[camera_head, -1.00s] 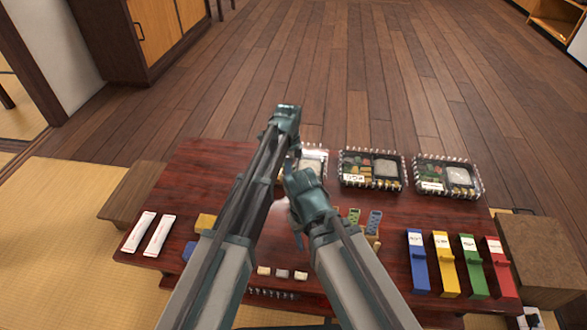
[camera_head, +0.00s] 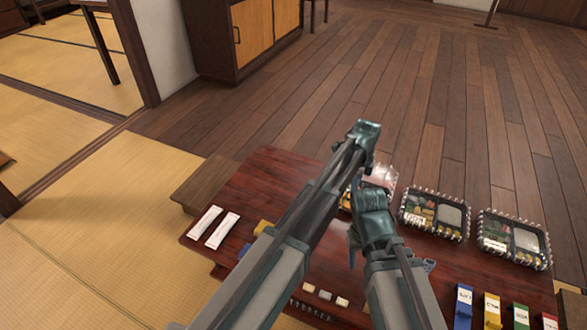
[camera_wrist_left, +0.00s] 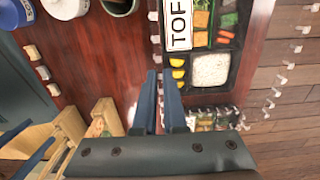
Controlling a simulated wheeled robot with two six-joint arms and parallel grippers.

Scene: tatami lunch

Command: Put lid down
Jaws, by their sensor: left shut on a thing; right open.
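The lid is clear; its tabs (camera_wrist_left: 276,92) run along the right of the left wrist view, over the floor and table edge. My left gripper (camera_wrist_left: 163,90) is shut, its fingers close together, on what seems to be the lid; the contact is hard to make out. Below the fingers is an open-looking black lunch box (camera_wrist_left: 192,75) with a TOF label, rice and vegetables. In the head view this box (camera_head: 382,175) is partly hidden by my arms. My right gripper (camera_head: 354,245) is open above the table, just in front of the left one.
Two lunch boxes (camera_head: 435,215) (camera_head: 514,240) stand to the right on the dark red table (camera_head: 262,195). Two white packets (camera_head: 214,226) lie at its left. Coloured holders (camera_head: 464,305) stand front right. Wooden holders (camera_wrist_left: 98,117) and cups (camera_wrist_left: 62,8) show in the left wrist view.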

